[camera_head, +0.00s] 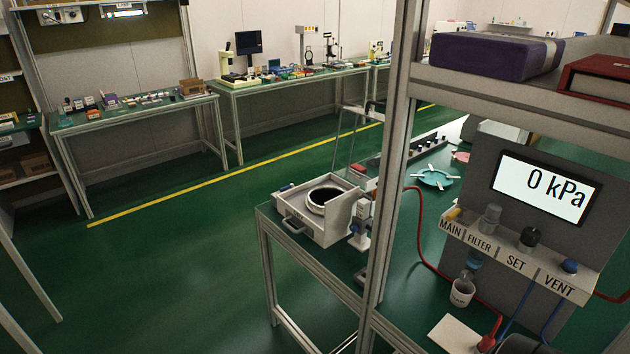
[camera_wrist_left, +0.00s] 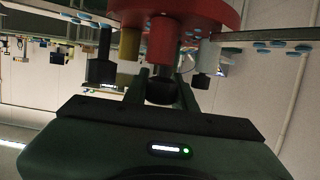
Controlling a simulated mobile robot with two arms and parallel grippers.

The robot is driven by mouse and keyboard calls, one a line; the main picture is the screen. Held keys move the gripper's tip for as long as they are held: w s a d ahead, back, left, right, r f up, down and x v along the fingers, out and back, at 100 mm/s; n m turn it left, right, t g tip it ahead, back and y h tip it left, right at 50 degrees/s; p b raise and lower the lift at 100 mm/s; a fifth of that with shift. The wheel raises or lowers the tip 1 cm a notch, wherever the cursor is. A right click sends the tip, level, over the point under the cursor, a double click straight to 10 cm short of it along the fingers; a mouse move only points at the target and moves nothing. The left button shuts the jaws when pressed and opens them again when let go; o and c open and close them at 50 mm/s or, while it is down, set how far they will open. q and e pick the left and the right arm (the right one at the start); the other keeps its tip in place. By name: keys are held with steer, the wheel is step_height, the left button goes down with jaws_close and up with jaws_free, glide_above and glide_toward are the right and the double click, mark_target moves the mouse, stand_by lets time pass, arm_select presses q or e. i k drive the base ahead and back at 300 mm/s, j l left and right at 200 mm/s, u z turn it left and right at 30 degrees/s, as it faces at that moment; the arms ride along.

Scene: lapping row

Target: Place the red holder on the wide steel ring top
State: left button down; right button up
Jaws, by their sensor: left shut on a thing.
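The red holder (camera_wrist_left: 205,10) shows at the top of the left wrist view as a broad red disc with a thick red stem (camera_wrist_left: 162,42). My left gripper (camera_wrist_left: 161,76) is shut on the holder, its dark fingers on either side of the stem's lower part. Much of the disc is cut off by the frame edge. Neither of my grippers shows in the head view. I cannot make out a wide steel ring for certain; a white box (camera_head: 302,226) on the green bench has a dark round opening with a pale rim (camera_head: 325,196).
A grey upright post (camera_head: 391,160) and a shelf (camera_head: 520,86) with a purple box (camera_head: 490,54) stand in front of the bench. The green floor at left is clear.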

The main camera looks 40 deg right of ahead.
mark_target(328, 200)
steer(key=i+j+z, duration=0.1)
steer(key=i+z, duration=0.3)
steer(key=i, duration=0.95)
steer(key=i+l+z, duration=0.1)
steer(key=z, duration=0.3)
steer(key=i+z, duration=0.5)
steer(key=z, duration=0.25)
steer(key=i+j+z, duration=0.15)
steer(key=z, duration=0.25)
steer(key=i, duration=0.05)
